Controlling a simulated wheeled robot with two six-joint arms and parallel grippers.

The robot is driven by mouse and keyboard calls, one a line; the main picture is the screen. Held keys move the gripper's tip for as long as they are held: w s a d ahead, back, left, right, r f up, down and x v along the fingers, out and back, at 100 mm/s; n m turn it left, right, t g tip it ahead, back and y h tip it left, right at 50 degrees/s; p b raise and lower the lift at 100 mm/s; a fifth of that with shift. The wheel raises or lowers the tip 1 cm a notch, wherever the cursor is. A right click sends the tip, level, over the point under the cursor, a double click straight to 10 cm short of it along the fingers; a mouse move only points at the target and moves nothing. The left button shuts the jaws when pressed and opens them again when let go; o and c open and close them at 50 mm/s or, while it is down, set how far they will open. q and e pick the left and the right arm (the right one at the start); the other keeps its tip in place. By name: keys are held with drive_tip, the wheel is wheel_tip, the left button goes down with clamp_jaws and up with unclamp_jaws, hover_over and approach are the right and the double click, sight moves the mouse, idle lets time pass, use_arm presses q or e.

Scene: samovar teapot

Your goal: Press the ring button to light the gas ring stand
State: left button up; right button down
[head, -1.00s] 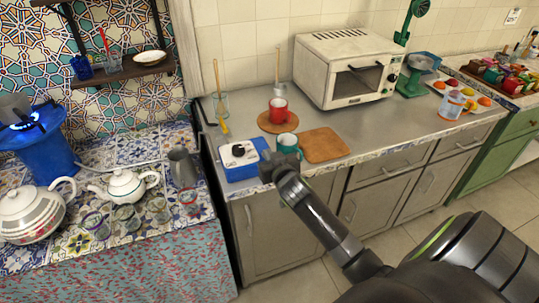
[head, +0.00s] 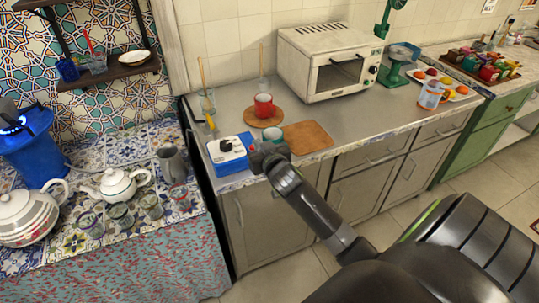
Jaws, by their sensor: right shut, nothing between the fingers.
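The gas ring stand (head: 22,150) is a blue stand at the left edge, with a blue flame showing at its top. A blue box (head: 230,165) with a white top and a black knob (head: 226,145) sits at the left front of the steel counter. I cannot clearly make out a separate ring button on it. My right gripper (head: 260,156) is shut and empty, close to the right side of the box. I cannot tell whether it touches the box. My left gripper is out of view.
A white toaster oven (head: 330,62) stands behind. Teapots and glasses crowd the tiled table at left.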

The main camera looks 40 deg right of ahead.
drive_tip(key=b+v, duration=0.1)
drive_tip(key=v, duration=0.6)
drive_tip(key=shift+r, duration=0.1)
idle(0.4)
drive_tip(key=s+d+f+n+g, duration=0.1)
drive_tip(key=s+f+g, duration=0.3)
drive_tip(key=f, duration=1.2)
drive_tip(key=s+d+f+g, duration=0.1)
drive_tip(key=s+f+g, duration=0.35)
drive_tip(key=f, duration=1.15)
drive_tip(key=s+a+f+g+y, duration=0.1)
drive_tip(key=s+a+f, duration=0.1)
drive_tip(key=s+f, duration=0.5)
drive_tip(key=s+a+f+g, duration=0.2)
drive_tip(key=s+f, duration=0.5)
drive_tip(key=s, duration=0.9)
drive_tip(key=s+a+f+g+y, duration=0.1)
drive_tip(key=s+f, duration=0.5)
drive_tip(key=s, duration=0.6)
drive_tip(key=shift+s+a+f+n+g+y, duration=0.3)
drive_tip(key=shift+a+f+n+g, duration=0.1)
drive_tip(key=shift+a+g, duration=0.4)
